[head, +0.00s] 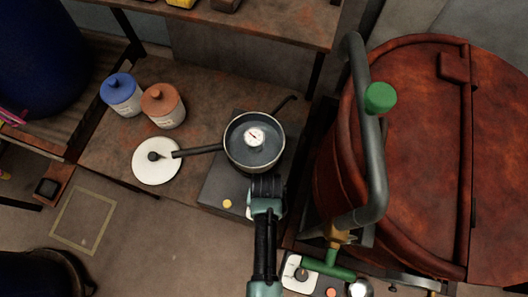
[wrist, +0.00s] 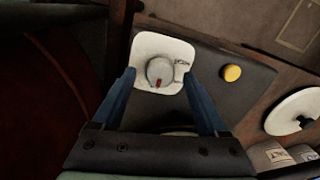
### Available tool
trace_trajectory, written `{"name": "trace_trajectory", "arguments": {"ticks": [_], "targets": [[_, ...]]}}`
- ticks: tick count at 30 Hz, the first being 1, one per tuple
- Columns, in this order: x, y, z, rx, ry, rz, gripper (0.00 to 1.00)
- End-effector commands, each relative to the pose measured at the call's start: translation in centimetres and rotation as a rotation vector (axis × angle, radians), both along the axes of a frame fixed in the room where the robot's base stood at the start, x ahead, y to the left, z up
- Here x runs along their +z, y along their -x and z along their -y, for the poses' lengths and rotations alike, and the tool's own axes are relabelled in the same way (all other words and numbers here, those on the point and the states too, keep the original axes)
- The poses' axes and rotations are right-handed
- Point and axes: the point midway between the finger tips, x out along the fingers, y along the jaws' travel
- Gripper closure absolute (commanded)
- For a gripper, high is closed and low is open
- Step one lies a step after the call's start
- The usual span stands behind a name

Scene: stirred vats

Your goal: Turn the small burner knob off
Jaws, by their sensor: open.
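The small burner knob (wrist: 160,70) is round and grey with a red mark, on a white plate (wrist: 146,44) in the wrist view. The red mark is at the knob's lower edge in that view. Small lettering on the plate's right side is too small to read. My gripper (wrist: 158,76) is open, one blue finger on each side of the knob; I cannot tell whether they touch it. In the head view my gripper (head: 266,188) is over the front of the dark burner block (head: 218,183) and hides the knob.
A pan (head: 262,158) with a dial gauge sits on the block, beside a yellow button (head: 227,203). A white lid (head: 155,172), blue jar (head: 121,96) and brown jar (head: 162,105) stand left. A large red-brown vat (head: 410,150) with a grey pipe (head: 372,170) crowds the right.

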Motion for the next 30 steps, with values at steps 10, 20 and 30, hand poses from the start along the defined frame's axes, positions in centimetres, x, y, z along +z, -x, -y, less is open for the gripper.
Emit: {"name": "trace_trajectory", "arguments": {"ticks": [10,20,30], "targets": [[6.8,0.0,0.2,0.0,0.001,0.004,0.24],[11.2,0.0,0.4,0.0,0.0,0.002,0.24],[11.7,0.1,0.4,-0.001,0.0,0.0,0.24]]}}
